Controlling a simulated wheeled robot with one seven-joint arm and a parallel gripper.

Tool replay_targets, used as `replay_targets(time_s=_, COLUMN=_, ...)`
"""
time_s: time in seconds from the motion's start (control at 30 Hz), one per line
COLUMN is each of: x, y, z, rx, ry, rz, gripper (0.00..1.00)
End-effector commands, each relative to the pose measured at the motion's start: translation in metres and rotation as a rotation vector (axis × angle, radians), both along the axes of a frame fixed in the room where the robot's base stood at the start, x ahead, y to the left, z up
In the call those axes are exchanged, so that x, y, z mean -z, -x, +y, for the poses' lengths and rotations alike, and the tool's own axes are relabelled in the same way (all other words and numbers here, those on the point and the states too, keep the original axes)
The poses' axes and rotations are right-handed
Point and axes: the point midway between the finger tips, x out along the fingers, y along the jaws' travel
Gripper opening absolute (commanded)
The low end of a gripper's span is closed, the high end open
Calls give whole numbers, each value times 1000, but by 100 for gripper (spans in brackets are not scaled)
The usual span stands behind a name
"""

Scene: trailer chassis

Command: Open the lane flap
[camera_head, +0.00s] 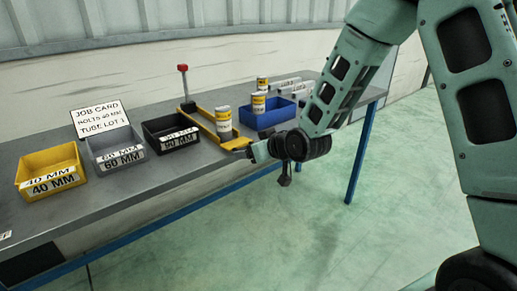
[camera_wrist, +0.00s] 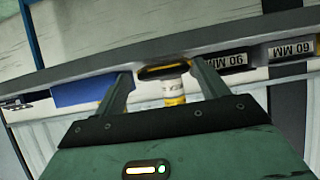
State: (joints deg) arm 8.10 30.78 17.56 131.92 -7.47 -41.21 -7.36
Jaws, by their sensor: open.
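A yellow lane (camera_head: 205,117) runs from back to front on the bench, with a white and yellow can (camera_head: 223,118) standing in it. A yellow plate at its front end (camera_head: 237,144), apparently the lane flap, lies by the bench's front edge. My gripper (camera_head: 247,151) is at this front end, small and partly hidden by my wrist. In the wrist view, tilted and roughly upside down, my open gripper (camera_wrist: 160,74) has the dark and yellow front end (camera_wrist: 165,71) showing between its fingers. I cannot tell whether they touch it.
A red-knobbed post (camera_head: 183,69) stands at the lane's back end. Left are black (camera_head: 158,142), grey (camera_head: 103,158) and yellow (camera_head: 35,165) labelled bins and a job card (camera_head: 98,115). A blue bin (camera_head: 270,118) is close on the right. Floor in front is clear.

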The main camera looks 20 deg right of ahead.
Motion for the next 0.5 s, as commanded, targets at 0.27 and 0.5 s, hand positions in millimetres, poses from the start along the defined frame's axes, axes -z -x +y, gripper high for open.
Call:
replay_targets(time_s=0.27, x=-18, y=27, z=-9, rx=-1, ry=2, rz=-3, gripper=73)
replay_targets(time_s=0.5, x=-46, y=74, z=-25, rx=1, ry=3, rz=-4, gripper=73)
